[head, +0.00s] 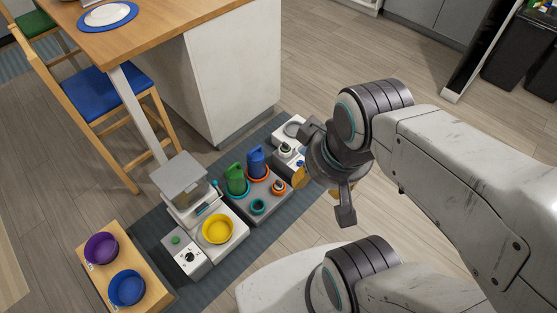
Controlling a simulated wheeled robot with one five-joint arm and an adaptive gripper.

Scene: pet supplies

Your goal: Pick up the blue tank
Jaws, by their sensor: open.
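The blue tank (257,161) stands upright in an orange ring on a grey tray (272,207) on the floor mat. A green tank (235,178) stands just left of it. My gripper (324,197) is open and empty, to the right of the blue tank in the picture and apart from it. The gripper partly hides the small items at the tray's right end.
A white feeder with a yellow bowl (217,229) stands left of the tray. A wooden stand holds a purple bowl (101,248) and a blue bowl (127,288). A white counter base (235,80) rises behind.

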